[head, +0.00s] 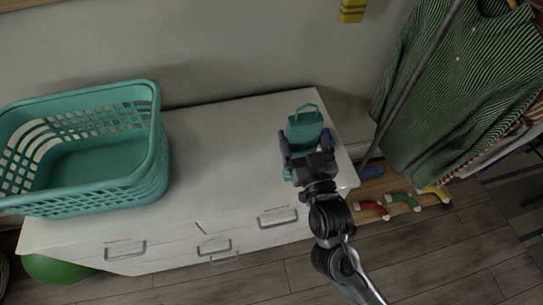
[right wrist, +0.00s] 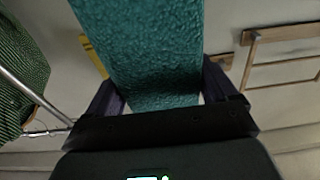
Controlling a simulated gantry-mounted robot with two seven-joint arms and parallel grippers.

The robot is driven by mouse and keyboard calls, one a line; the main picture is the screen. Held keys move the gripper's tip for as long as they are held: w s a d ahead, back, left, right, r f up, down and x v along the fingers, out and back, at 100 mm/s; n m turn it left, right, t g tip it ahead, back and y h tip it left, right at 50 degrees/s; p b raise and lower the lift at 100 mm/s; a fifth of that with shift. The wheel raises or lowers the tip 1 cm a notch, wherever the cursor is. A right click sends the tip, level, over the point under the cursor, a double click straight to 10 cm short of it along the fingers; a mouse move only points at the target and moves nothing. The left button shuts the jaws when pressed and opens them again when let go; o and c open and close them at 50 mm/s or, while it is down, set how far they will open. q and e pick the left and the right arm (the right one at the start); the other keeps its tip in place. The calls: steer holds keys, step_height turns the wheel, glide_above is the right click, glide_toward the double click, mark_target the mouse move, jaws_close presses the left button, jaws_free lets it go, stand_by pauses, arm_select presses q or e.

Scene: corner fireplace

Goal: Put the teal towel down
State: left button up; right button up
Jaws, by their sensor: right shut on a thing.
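The teal towel (head: 305,120) is between the fingers of my right gripper (head: 306,142), over the right end of the white dresser top. A thin loop shows at the towel's far end. In the right wrist view the towel (right wrist: 145,45) fills the space between the two dark purple fingers (right wrist: 160,95) of the gripper, which is shut on it. I cannot tell whether the towel touches the dresser top. My left gripper is not in view.
The white dresser (head: 215,140) has a clear top between the towel and a teal laundry basket (head: 150,170) at its left end. Striped green clothing (head: 445,90) hangs on a rack at the right.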

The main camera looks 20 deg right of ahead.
steer(key=w+a+f+b, duration=0.2)
steer(key=w+a+f, duration=0.3)
steer(key=f, duration=0.3)
steer(key=shift+a+f+b, duration=0.25)
steer(key=shift+a+b, duration=0.05)
steer(key=shift+a, duration=0.05)
steer(key=shift+f, duration=0.1)
steer(key=o, duration=1.6)
steer(key=shift+f, duration=0.1)
